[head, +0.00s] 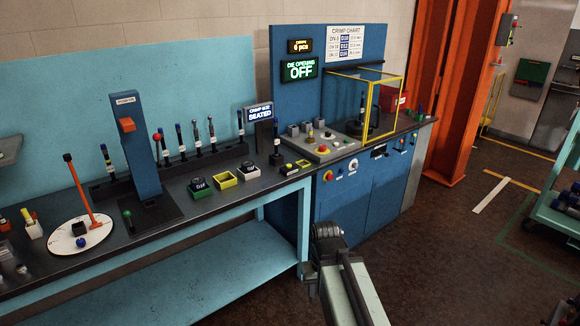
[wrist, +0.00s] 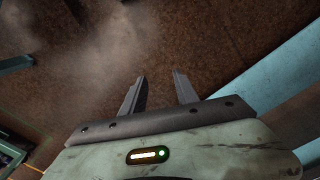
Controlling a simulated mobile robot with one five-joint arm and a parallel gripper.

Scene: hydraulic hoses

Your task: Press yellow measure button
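No button label reading "measure" is legible. Small yellow parts show in the head view: a yellow piece (head: 310,136) on the grey control panel, and a small yellow-topped block (head: 287,168) at the right end of the bench. I cannot tell which of them, if either, is the measure button. My gripper (wrist: 158,76) shows in the wrist view with its two fingers apart and nothing between them. It points at brown floor. In the head view only my arm shows at the bottom, in front of the bench; the fingers cannot be made out.
The teal workbench (head: 215,266) runs along the left. It carries a blue press post (head: 143,165), a white round plate (head: 80,236) and several small boxes. The blue crimp cabinet (head: 340,213) has a yellow-framed guard (head: 399,95). The brown floor (head: 450,240) right of my arm is open.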

